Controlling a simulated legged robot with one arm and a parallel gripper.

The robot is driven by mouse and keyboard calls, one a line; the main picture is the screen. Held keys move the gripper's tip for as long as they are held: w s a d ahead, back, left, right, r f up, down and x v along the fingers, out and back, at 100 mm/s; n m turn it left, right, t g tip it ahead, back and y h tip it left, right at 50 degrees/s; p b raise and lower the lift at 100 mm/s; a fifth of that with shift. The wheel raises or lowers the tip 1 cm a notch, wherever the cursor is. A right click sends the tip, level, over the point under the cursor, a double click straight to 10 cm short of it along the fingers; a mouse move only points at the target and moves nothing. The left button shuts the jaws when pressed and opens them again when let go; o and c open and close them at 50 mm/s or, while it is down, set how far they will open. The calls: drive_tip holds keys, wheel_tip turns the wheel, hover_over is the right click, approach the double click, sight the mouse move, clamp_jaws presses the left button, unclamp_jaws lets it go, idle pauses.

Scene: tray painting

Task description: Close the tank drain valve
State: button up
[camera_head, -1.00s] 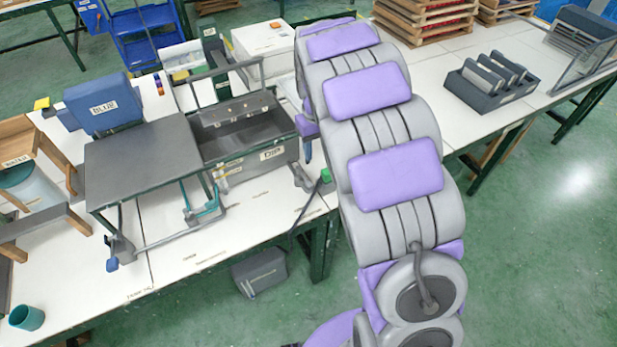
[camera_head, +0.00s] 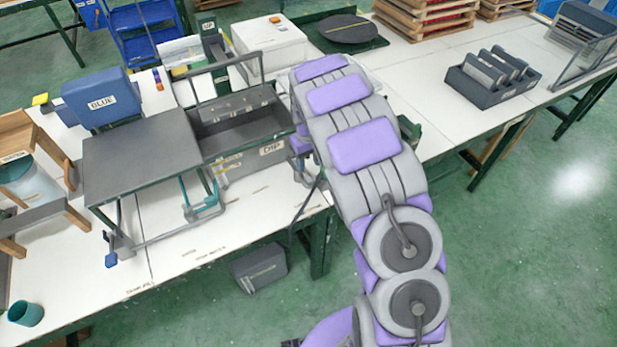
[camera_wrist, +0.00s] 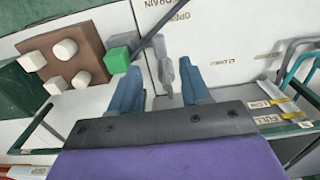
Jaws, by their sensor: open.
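The grey dip tank (camera_head: 222,160), marked DIP, stands on the white table in the head view. In the wrist view its LOW and FULL marks (camera_wrist: 262,104) show at the right. My gripper (camera_wrist: 160,66) is open, its two blue-grey fingers pointing at the table. A grey fitting (camera_wrist: 165,76), perhaps part of the drain valve, appears between the fingers; contact cannot be told. My arm hides the gripper in the head view.
A brown block with white pegs (camera_wrist: 88,75) is left of my gripper. A dark flat stand (camera_head: 140,155) is left of the tank. A black turntable (camera_head: 349,29) and a slotted rack (camera_head: 490,97) stand farther back and right. The table's front edge is near.

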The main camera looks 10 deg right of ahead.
sight(309, 178)
wheel_tip(309, 178, down, 7)
drive_tip(key=shift+f+b, duration=0.2)
drive_tip(key=shift+b, duration=0.45)
clamp_jaws()
idle(0.4)
